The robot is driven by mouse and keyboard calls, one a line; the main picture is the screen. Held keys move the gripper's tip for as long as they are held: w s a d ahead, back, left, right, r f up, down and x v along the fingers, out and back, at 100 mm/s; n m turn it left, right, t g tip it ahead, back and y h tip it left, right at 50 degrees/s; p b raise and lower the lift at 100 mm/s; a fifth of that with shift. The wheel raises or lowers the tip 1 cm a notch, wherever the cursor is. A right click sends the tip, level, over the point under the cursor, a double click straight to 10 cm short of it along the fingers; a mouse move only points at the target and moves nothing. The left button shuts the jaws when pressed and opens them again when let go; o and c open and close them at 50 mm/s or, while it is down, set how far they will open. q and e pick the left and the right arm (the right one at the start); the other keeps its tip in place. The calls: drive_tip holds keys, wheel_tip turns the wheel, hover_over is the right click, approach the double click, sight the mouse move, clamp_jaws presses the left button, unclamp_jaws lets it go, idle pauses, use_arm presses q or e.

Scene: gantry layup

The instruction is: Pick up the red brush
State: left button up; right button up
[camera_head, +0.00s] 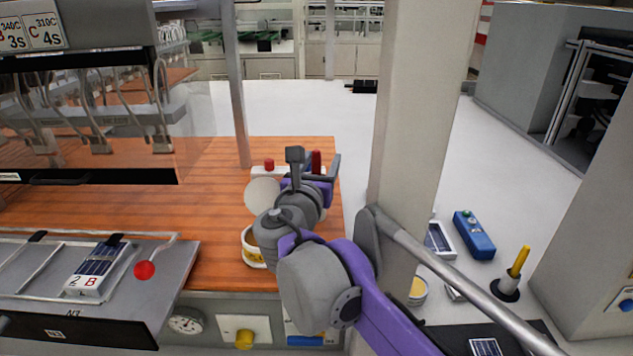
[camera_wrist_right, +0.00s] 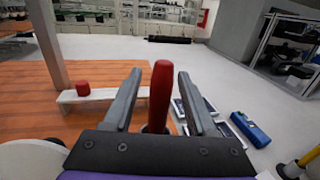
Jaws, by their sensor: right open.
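The red brush (camera_wrist_right: 161,92) stands upright in the right wrist view, with its red handle between the two fingers of my right gripper (camera_wrist_right: 159,76). Bare gaps show on both sides of the handle, and the lower part of the brush is hidden behind the gripper's body. In the head view the red handle (camera_head: 317,161) shows just beyond my right gripper (camera_head: 320,170), at the right end of a white stand. My right gripper is open. My left gripper is not in view.
The white stand (camera_wrist_right: 98,96) also carries a short red piece (camera_wrist_right: 83,88). A pale disc (camera_head: 262,193) and a yellow-white cup (camera_head: 251,246) are near my right arm on the wooden bench (camera_head: 215,235). A beige column (camera_head: 410,120) rises close to the right.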

clamp_jaws()
idle(0.4)
